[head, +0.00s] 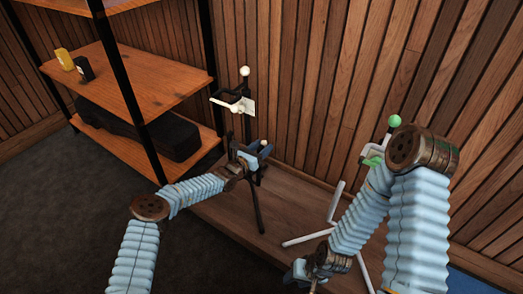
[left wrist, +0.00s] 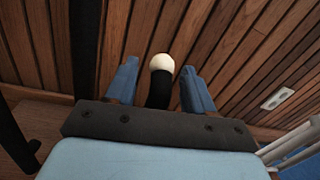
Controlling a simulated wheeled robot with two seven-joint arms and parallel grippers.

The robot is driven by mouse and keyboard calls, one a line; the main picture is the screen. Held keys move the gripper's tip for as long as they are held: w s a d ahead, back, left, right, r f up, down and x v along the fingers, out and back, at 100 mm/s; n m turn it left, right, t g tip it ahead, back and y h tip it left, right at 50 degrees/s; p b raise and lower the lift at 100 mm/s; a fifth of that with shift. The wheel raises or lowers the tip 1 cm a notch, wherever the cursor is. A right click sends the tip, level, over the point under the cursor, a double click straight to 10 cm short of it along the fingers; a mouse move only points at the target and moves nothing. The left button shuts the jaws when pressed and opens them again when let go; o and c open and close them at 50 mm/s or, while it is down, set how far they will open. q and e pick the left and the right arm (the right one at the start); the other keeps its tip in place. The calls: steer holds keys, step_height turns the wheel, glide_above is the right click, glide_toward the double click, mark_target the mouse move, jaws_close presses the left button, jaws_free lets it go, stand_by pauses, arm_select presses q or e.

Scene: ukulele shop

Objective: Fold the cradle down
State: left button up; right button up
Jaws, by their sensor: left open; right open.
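A black stand (head: 258,205) stands on the low wooden platform by the wall. A white ball tops its pole, and a pale and black cradle (head: 232,104) juts out to the left below the ball. My left gripper (head: 252,157) is open at the stand's middle, below that cradle. In the left wrist view a black rod with a cream ball tip (left wrist: 161,64) shows between the open blue fingers (left wrist: 160,84), apart from both. The gripper hides part of the stand there. My right gripper (head: 303,274) is low in the head view, open, with nothing seen in it.
A white stand (head: 335,202) with a green ball and green cradle parts (head: 373,161) stands right, partly behind my right arm. A shelf unit (head: 150,75) is at the left, with a black case (head: 140,125) below. The wood-slat wall is close behind the stands.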

arm_select(q)
jaws_close()
stand_by(0.3)
steer(key=shift+s+a, duration=0.1)
